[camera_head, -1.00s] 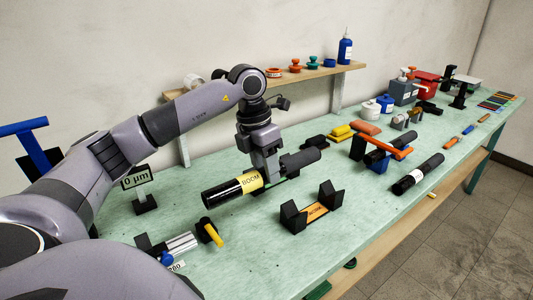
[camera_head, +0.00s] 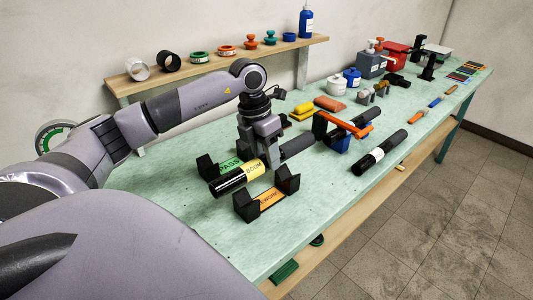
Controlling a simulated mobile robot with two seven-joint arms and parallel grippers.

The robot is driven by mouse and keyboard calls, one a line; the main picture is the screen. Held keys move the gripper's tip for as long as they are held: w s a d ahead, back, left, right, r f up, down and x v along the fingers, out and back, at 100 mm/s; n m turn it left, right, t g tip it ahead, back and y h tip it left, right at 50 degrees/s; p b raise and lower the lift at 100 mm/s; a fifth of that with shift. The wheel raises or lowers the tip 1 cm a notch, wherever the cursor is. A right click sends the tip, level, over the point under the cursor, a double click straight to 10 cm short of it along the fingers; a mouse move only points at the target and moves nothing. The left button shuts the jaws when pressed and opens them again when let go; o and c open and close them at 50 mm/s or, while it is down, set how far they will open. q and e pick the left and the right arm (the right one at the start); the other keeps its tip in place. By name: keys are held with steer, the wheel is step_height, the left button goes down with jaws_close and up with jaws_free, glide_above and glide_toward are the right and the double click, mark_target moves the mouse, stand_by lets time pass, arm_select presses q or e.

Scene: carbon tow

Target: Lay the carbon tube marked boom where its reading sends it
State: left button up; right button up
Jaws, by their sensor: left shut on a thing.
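The carbon tube (camera_head: 226,184) is black with a yellow label reading BOOM. My left gripper (camera_head: 266,163) is shut around its middle, and the tube lies roughly level, slanting up to the right in the picture. Behind it is a black cradle with a green PASS label (camera_head: 229,165), partly hidden by the tube. In front is a black cradle with an orange label (camera_head: 270,199) that seems to read REWORK. The tube shows between the two cradles; I cannot tell its exact height above them. My right gripper is not in view.
A black tube with a white label (camera_head: 386,148) lies to the right, near an orange-and-blue fixture (camera_head: 342,126). Yellow and orange blocks (camera_head: 329,103) lie behind. A shelf (camera_head: 215,72) with several spools runs along the wall. The green table (camera_head: 330,190) is bare right of the cradles.

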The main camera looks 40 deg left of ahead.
arm_select(q)
steer(key=shift+f+b, duration=2.05)
steer(key=shift+f, duration=0.85)
steer(key=shift+f+b, duration=0.4)
steer(key=shift+f, duration=0.15)
steer(key=o, duration=1.7)
steer(key=shift+o, duration=0.2)
steer(key=shift+r, duration=0.1)
steer(key=shift+r+p, duration=2)
steer(key=shift+r, duration=0.45)
steer(key=shift+r+p, duration=0.45)
steer(key=shift+r, duration=0.6)
